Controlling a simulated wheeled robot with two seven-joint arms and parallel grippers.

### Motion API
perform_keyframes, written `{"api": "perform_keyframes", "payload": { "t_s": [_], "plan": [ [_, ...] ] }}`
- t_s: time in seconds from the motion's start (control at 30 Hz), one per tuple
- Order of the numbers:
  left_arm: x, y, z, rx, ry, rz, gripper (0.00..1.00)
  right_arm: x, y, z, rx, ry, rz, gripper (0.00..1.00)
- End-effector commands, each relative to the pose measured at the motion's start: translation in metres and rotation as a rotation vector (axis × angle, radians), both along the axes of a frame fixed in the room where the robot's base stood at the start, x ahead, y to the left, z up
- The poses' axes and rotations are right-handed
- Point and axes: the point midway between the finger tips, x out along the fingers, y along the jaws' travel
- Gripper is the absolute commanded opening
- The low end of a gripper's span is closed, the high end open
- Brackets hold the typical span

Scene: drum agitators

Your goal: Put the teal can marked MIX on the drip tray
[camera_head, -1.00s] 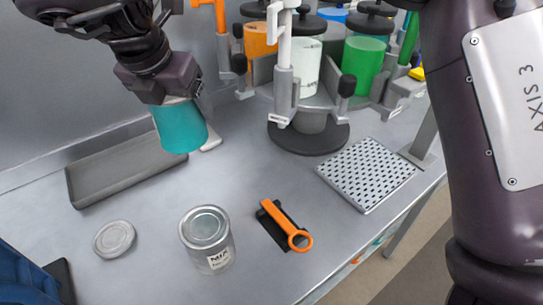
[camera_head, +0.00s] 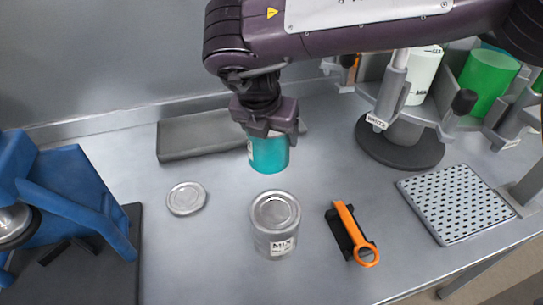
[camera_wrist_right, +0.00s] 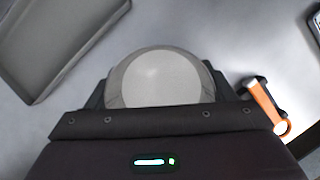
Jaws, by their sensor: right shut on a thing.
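The teal can (camera_head: 270,155) hangs upright under my right gripper (camera_head: 268,128), which is shut on its upper part. It appears above the table, behind a grey can (camera_head: 275,225) labelled MIX. Only an edge of the teal can's label shows, and I cannot read it. In the right wrist view the held can's pale rounded top (camera_wrist_right: 162,80) sits between the fingers. The perforated drip tray (camera_head: 455,205) lies flat at the table's right side, with nothing on it. My left gripper is not in view.
An orange-handled tool (camera_head: 355,238) lies between the grey can and the drip tray. A loose round lid (camera_head: 186,198) and an empty shallow grey tray (camera_head: 190,137) are at left. A carousel holding a green can (camera_head: 488,84) and white can (camera_head: 423,75) stands at back right.

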Motion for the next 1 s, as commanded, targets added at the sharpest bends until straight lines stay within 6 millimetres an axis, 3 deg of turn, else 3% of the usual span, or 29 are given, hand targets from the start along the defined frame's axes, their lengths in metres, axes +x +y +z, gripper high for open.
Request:
{"api": "perform_keyframes", "payload": {
  "t_s": [0.1, 0.37, 0.63, 1.0],
  "plan": [
    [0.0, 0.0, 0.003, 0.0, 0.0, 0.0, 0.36, 0.0, 0.0, -0.019, 0.0, 0.0, 0.001, 0.41],
    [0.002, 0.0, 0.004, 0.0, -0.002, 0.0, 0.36, 0.0, 0.0, -0.037, 0.0, -0.001, -0.001, 0.41],
    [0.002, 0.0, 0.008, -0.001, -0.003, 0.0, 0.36, 0.0, 0.0, -0.071, -0.001, 0.0, 0.0, 0.41],
    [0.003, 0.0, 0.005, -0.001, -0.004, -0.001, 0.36, 0.0, 0.0, -0.077, 0.001, -0.002, -0.001, 0.41]
  ]
}}
